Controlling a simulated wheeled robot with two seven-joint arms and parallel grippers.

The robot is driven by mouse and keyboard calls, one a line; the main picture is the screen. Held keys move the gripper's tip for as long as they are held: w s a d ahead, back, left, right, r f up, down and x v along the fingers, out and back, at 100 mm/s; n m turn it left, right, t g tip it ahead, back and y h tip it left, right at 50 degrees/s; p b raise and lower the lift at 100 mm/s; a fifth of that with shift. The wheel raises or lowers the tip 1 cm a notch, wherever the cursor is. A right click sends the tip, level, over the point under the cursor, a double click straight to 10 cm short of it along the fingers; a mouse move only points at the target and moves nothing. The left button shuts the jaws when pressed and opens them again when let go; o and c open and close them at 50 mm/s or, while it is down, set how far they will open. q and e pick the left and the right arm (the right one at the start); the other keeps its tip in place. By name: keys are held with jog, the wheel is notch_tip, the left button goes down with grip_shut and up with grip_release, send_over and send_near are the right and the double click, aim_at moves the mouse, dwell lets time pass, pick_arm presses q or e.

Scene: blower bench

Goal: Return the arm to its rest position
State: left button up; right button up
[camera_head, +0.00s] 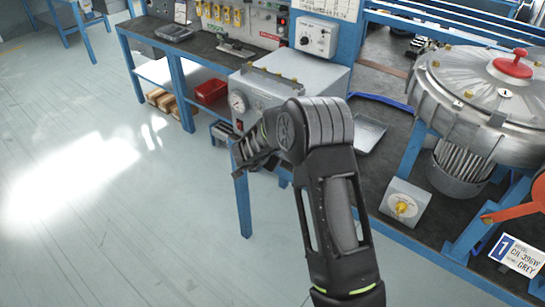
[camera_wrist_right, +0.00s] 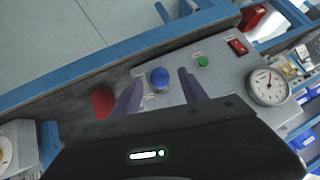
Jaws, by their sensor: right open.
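My right arm (camera_head: 325,190) comes up from the bottom of the head view and bends left over the bench edge, in front of the grey box with the gauge (camera_head: 285,80). Its gripper is mostly hidden behind its own wrist there. In the right wrist view my right gripper (camera_wrist_right: 160,80) is open, with two dark fingers apart and nothing held between them. A blue round button (camera_wrist_right: 159,78) on the grey box's front shows between the fingers; how far off it is I cannot tell. My left gripper is not in view.
The grey box also bears a green button (camera_wrist_right: 203,62), a red switch (camera_wrist_right: 237,46) and a dial gauge (camera_wrist_right: 268,87). Open floor (camera_head: 90,220) lies left.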

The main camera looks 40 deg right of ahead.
jog(key=shift+s+a+r, duration=0.3)
jog(key=shift+a+r, duration=0.05)
jog(key=shift+r, duration=0.05)
dwell(0.4)
jog(key=s+a+f+n+y, duration=0.3)
jog(key=s+a+f+n, duration=0.15)
jog(key=a+f, duration=0.45)
jog(key=s+a+f+n+y, duration=0.35)
jog(key=s+a+f, duration=0.25)
jog(key=a, duration=0.6)
jog(key=s+a+f+n+g+y, duration=0.2)
jog(key=s+a, duration=0.5)
jog(key=s, duration=0.5)
jog(key=s+a+f+n+g+y, duration=0.2)
jog(key=s+a, duration=0.6)
jog(key=s, duration=0.4)
notch_tip(320, 180, down, 2)
jog(key=shift+a+f+n+g+y, duration=0.1)
jog(key=shift+a+n+g+y, duration=0.25)
jog(key=shift+g+y, duration=0.25)
